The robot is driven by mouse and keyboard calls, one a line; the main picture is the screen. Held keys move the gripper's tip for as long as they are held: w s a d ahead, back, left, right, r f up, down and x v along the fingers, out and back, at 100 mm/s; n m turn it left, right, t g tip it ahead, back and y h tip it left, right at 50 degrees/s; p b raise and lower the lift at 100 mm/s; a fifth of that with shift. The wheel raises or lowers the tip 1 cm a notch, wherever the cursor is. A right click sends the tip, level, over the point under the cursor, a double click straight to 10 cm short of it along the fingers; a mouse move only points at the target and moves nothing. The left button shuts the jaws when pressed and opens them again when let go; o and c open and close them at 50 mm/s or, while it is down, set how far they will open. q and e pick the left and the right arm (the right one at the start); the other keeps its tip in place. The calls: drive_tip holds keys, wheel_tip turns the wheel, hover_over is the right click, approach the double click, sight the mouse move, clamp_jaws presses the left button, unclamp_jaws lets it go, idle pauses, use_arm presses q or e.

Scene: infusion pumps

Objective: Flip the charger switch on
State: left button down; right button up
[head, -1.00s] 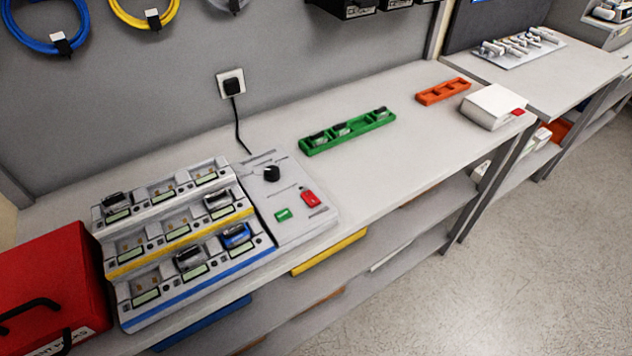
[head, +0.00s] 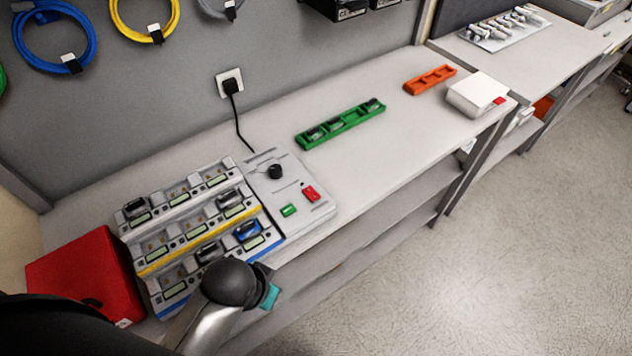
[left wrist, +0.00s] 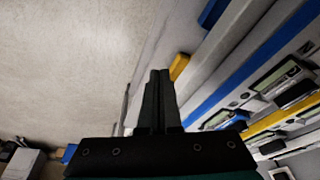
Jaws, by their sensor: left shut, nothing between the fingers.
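The charger (head: 165,223) is a grey stepped rack with several bays, some holding dark battery packs and one a blue one. Its flat control panel (head: 262,180) is on its right side, with a black knob (head: 275,171), a red switch (head: 311,193) and a green button or light (head: 289,210). Whether the red switch is on or off is too small to tell. My left arm reaches in from the lower left, in front of the charger. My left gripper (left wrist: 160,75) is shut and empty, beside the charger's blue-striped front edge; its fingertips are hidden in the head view.
A red box (head: 85,275) stands left of the charger. A green tray (head: 340,125), an orange tray (head: 430,80) and a white box (head: 480,95) lie farther right on the bench. A cord runs to the wall socket (head: 229,82).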

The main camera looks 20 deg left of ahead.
use_arm(q)
drive_tip(key=w+a+r+m+t+h+p, duration=0.2)
drive_tip(key=w+a+r+m+t+h, duration=0.1)
drive_tip(key=w+r, duration=1.2)
drive_tip(key=a+r+m+h, duration=0.1)
drive_tip(key=m+h, duration=0.1)
drive_tip(key=h, duration=0.1)
drive_tip(key=shift+w+r+p, duration=0.3)
drive_tip(key=shift+w, duration=0.1)
drive_tip(key=shift+d, duration=0.1)
hover_over(319, 194)
drive_tip(key=s+a, duration=0.2)
drive_tip(key=f, duration=0.7)
drive_tip(key=shift+w+f, duration=0.1)
drive_tip(key=shift+w, duration=0.1)
drive_tip(key=shift+s+f, duration=0.2)
drive_tip(key=shift+f, duration=1.7)
drive_tip(key=shift+s, duration=0.1)
